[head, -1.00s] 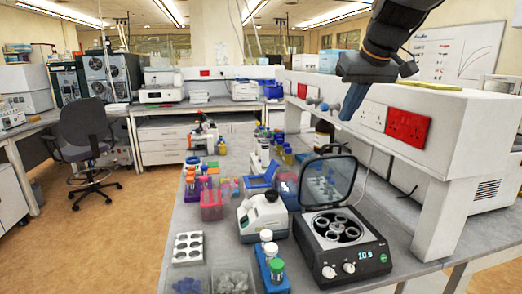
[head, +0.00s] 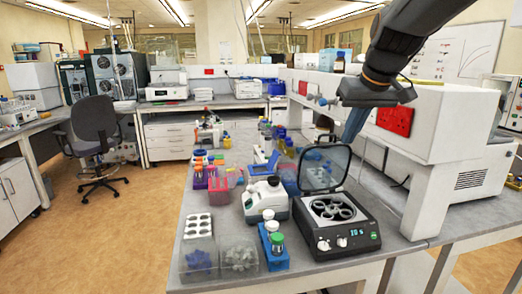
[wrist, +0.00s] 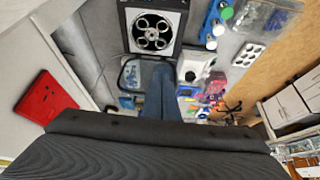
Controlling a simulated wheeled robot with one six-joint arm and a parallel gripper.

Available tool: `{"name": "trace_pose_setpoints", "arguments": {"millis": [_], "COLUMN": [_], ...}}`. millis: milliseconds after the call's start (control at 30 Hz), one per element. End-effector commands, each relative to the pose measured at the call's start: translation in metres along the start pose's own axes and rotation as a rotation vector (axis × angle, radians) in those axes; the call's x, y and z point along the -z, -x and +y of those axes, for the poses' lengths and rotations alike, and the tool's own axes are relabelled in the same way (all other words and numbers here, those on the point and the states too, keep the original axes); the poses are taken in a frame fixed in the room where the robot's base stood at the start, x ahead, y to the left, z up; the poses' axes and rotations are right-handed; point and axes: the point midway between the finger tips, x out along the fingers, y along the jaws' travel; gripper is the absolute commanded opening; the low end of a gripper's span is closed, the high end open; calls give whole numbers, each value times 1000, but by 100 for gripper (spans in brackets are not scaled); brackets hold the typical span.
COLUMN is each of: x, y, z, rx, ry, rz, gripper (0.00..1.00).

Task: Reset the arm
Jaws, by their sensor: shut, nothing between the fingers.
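My arm comes in from the upper right of the head view. My gripper (head: 355,124) points down with its blue fingers closed together and nothing between them. In the picture it overlaps the space just above and right of the raised clear lid (head: 324,168) of a black centrifuge (head: 336,222). In the wrist view the closed blue fingers (wrist: 158,92) lie below the centrifuge rotor (wrist: 152,31) in the picture. I cannot tell the exact gap between fingers and lid.
A white raised shelf with a red socket plate (head: 396,120) stands close by on the right. The bench holds a blue tube rack (head: 273,250), a white multi-well plate (head: 198,225), clear bins (head: 239,256) and a pink rack (head: 219,189). Floor at left is open around a chair (head: 96,140).

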Motion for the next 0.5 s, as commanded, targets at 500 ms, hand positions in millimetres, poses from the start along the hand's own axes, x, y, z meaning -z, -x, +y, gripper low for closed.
{"name": "trace_pose_setpoints", "arguments": {"millis": [500], "x": [-179], "y": [-126], "z": [-32], "rx": [-32], "ry": [-101], "rz": [-235], "gripper": [0]}}
